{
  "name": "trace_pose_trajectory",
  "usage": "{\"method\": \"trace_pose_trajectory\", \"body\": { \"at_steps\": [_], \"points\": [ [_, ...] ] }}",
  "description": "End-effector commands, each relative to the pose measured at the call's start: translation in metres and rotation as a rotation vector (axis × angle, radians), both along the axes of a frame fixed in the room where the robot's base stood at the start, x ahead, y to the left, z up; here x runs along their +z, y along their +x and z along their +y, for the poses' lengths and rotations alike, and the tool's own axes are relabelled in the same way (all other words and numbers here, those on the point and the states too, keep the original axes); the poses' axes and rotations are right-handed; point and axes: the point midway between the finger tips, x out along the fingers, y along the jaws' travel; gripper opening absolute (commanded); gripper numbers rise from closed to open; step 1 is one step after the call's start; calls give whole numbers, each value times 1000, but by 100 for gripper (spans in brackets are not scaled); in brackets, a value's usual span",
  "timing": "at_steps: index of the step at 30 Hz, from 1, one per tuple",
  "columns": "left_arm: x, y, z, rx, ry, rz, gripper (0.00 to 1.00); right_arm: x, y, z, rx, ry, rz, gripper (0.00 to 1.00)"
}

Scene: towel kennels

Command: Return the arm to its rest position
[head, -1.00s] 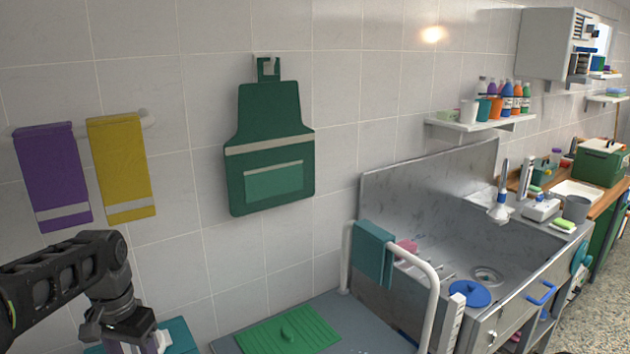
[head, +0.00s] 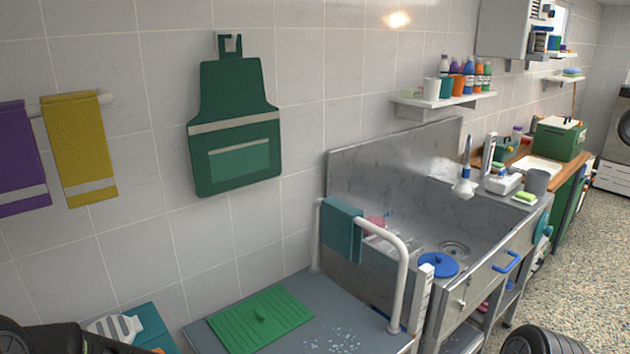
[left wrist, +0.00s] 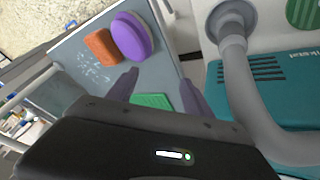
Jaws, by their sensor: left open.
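My left arm (head: 70,341) shows as a dark link along the bottom left edge of the head view; its gripper is outside that view. In the left wrist view my left gripper (left wrist: 159,76) has its two fingers spread apart with nothing between them. Past the fingers are the grey tabletop (left wrist: 85,75) and part of a green ribbed mat (left wrist: 152,101). My right gripper is not seen.
A purple oval item (left wrist: 132,37) and an orange block (left wrist: 101,47) lie on the tabletop. A teal unit (left wrist: 270,80) with a grey hose (left wrist: 236,60) is close on the right. A white rail (head: 401,270) stands before the sink (head: 415,220). Towels and an apron (head: 234,125) hang on the wall.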

Motion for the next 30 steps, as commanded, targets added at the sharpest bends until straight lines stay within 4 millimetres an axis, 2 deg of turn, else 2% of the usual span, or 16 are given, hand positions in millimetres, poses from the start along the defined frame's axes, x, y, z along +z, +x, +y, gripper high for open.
{"method": "trace_pose_trajectory", "body": {
  "at_steps": [1,3,6,9,12,15,18,21,30],
  "points": [
    [-45,-21,-22,6,-31,28,60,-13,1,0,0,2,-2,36],
    [-86,-50,-47,23,-65,57,60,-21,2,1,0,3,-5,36],
    [-137,-98,-78,35,-104,117,60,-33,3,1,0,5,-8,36],
    [-176,-150,-103,34,-132,196,60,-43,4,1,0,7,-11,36],
    [-203,-197,-122,14,-150,285,60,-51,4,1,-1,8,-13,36],
    [-221,-233,-135,-10,-164,363,60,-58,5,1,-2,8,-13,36],
    [-234,-252,-142,-24,-173,405,60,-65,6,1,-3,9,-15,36],
    [-239,-256,-143,-25,-174,416,60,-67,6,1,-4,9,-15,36],
    [-237,-255,-142,-25,-174,414,60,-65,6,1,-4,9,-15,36]
  ]
}}
